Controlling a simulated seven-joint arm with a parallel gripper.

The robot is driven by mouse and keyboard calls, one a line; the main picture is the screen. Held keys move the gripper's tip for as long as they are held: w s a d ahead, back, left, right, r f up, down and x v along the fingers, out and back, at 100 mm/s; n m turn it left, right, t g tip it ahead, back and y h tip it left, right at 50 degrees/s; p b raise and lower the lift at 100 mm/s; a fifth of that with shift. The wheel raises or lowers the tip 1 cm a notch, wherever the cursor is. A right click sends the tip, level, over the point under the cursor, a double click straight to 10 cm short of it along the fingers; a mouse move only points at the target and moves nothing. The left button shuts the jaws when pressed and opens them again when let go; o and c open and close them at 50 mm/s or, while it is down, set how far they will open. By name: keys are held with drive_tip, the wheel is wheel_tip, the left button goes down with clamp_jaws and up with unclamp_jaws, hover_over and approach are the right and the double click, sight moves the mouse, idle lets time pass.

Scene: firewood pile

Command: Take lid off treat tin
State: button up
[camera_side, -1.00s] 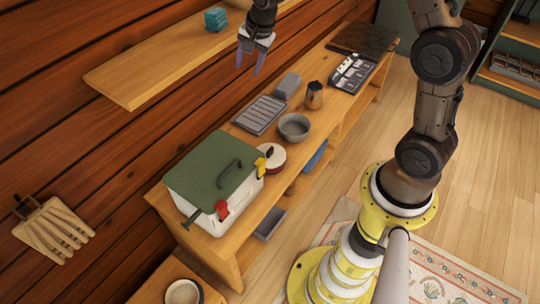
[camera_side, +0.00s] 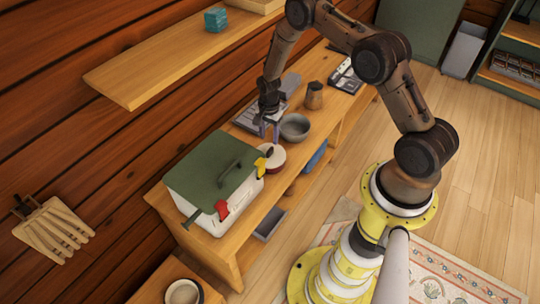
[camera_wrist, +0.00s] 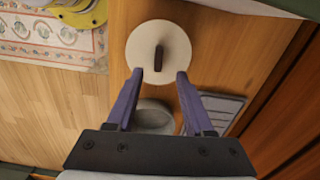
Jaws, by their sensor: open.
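The treat tin (camera_side: 271,158) is a low round tin with a red side, standing on the wooden bench beside the cooler. Its pale round lid (camera_wrist: 145,50) is on top, with a dark upright handle (camera_wrist: 158,58) in the middle. My gripper (camera_side: 269,138) is above the tin's far side, pointing down. In the wrist view my gripper (camera_wrist: 158,76) is open, its two purple fingers apart. The fingertips show near the lid's lower edge, with the handle a little beyond them. Nothing is between the fingers. In the side view the arm's end partly hides the tin's far edge.
A white cooler with a green lid (camera_side: 205,170) stands close on the left of the tin. A grey bowl (camera_side: 295,127) is close behind it, also visible in the wrist view (camera_wrist: 153,117). A brown pot (camera_side: 314,96) stands farther back. A shelf (camera_side: 175,60) overhangs the bench's back.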

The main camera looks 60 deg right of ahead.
sight(270, 149)
drive_tip(key=shift+s+d+f, duration=0.1)
drive_tip(key=shift+f, duration=3.25)
drive_tip(key=shift+c, duration=0.3)
clamp_jaws()
